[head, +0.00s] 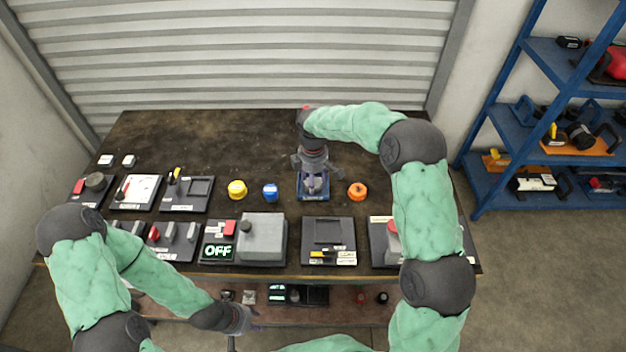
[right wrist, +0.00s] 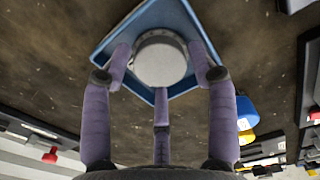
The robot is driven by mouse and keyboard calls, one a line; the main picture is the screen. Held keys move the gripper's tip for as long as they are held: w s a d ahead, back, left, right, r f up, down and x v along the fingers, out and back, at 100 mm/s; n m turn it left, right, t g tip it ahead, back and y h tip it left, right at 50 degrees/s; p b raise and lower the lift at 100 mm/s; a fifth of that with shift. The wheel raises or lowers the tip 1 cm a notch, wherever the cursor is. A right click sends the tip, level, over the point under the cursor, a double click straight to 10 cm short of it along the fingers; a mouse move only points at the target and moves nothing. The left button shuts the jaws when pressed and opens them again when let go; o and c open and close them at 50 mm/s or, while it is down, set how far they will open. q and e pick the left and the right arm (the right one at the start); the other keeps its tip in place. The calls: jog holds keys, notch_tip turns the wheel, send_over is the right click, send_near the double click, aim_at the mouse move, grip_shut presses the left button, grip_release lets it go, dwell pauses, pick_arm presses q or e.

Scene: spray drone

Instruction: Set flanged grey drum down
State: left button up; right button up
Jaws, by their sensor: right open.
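The flanged grey drum (right wrist: 160,60) stands in a blue square tray (right wrist: 108,42) in the right wrist view, its round pale top facing the camera. My right gripper (right wrist: 161,78) is open, its purple fingers spread around the drum; I cannot tell whether any finger touches it. In the head view the right gripper (head: 313,178) points down over the blue tray (head: 312,198) and partly hides the drum. My left gripper (head: 240,321) hangs in front of the table, over the lower shelf; its jaw opening is unclear.
A yellow knob (head: 237,190) and a blue knob (head: 270,193) stand left of the tray, an orange ring-shaped part (head: 357,191) right of it. Several control panels line the table's front and left. The dark table (head: 230,145) is clear at the back.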

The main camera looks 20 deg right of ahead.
notch_tip(320, 180, up, 12)
jog(key=p, duration=0.4)
